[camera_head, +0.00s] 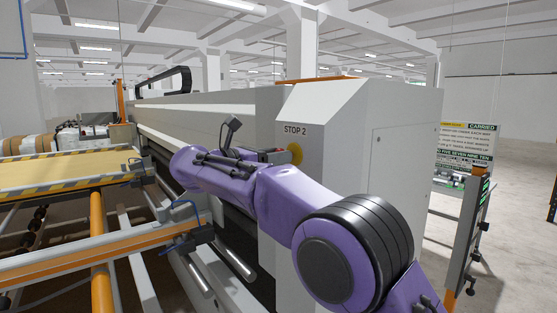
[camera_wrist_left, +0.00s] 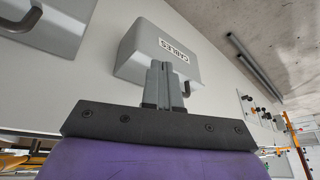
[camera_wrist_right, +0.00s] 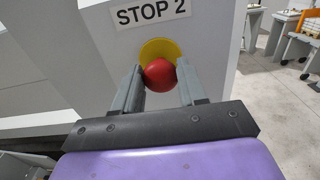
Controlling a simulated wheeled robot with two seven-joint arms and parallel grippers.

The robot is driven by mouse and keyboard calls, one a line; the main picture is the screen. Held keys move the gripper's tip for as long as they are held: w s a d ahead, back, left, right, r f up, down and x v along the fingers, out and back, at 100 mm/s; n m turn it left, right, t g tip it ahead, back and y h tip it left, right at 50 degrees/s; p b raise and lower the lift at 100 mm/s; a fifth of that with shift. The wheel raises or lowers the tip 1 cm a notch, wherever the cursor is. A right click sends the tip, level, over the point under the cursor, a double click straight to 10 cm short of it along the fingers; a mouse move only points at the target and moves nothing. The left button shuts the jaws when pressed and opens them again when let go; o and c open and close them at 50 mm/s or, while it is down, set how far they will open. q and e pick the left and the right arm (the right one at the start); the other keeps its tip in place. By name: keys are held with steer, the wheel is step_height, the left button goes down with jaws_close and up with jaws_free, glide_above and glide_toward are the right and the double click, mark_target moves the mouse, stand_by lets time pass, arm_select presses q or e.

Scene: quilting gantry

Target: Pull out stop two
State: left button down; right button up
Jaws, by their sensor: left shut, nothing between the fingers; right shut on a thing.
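The red stop button (camera_wrist_right: 160,74) sits in front of a yellow round plate (camera_wrist_right: 158,48) below the STOP 2 label (camera_wrist_right: 151,14) in the right wrist view. My right gripper (camera_wrist_right: 161,76) is shut on the red button, one finger on each side. In the head view the yellow plate (camera_head: 296,153) shows beside my right gripper (camera_head: 284,156), under the STOP 2 label (camera_head: 295,130); the button is mostly hidden there. My left gripper (camera_wrist_left: 160,66) is shut and empty in the left wrist view, in front of a grey box labelled CABLES (camera_wrist_left: 158,50).
The long grey machine (camera_head: 215,110) fills the middle of the head view. A yellow-edged frame table (camera_head: 70,168) with orange rails is at the left. A sign board (camera_head: 466,140) and a post (camera_head: 470,220) stand at the right, with open floor beyond.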

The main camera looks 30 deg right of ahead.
steer(key=o, duration=1.1)
steer(key=shift+a+f, duration=0.1)
steer(key=shift+a, duration=0.15)
steer(key=a+b, duration=0.2)
steer(key=a, duration=0.8)
steer(key=shift+s+a, duration=0.25)
steer(key=shift+s, duration=0.2)
